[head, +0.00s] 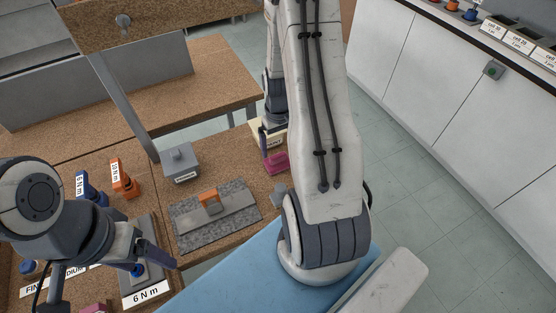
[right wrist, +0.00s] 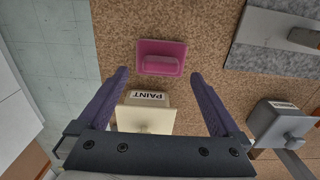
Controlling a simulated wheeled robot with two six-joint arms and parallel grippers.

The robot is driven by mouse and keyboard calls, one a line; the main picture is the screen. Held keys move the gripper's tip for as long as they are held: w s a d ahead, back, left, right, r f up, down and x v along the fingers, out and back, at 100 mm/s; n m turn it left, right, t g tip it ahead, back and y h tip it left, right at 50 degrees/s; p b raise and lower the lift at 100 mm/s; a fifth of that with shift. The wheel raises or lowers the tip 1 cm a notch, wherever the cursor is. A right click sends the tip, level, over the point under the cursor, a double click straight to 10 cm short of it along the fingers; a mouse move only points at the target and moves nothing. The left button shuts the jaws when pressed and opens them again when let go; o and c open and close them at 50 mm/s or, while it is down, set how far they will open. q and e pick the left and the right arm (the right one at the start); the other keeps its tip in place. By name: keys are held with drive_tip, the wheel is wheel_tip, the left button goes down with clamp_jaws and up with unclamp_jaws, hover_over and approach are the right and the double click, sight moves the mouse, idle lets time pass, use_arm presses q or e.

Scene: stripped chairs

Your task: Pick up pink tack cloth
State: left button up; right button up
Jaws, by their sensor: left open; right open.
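The pink tack cloth (head: 275,163) lies near the right edge of the brown bench in the head view, partly hidden by my right arm. In the right wrist view the cloth (right wrist: 161,57) is a flat pink piece with a raised middle, just beyond the fingertips and centred between them. My right gripper (right wrist: 160,76) is open with nothing between its tips; it shows small in the head view (head: 273,133), above the cloth. My left gripper (head: 157,268) is open at the lower left, over the board labelled 6 N m, far from the cloth.
A cream box marked PAINT (right wrist: 148,117) stands beside the cloth, under my right gripper. Orange (head: 124,180) and blue tools stand further left.

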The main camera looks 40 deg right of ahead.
sight(278, 155)
drive_tip(key=shift+w+f+p, duration=0.1)
drive_tip(key=shift+f+p, duration=0.3)
drive_tip(key=shift+f, duration=1.45)
clamp_jaws()
drive_tip(key=shift+r, duration=0.1)
drive_tip(key=shift+r, duration=0.5)
wheel_tip(278, 155, up, 2)
drive_tip(key=shift+r+b, duration=0.25)
drive_tip(key=shift+b, duration=0.4)
drive_tip(key=s+d+r+b, duration=0.2)
drive_tip(key=s+d+r, duration=0.3)
drive_tip(key=s, duration=0.5)
wheel_tip(278, 155, up, 2)
drive_tip(key=shift+s+d+r, duration=0.15)
drive_tip(key=shift+s+r, duration=0.05)
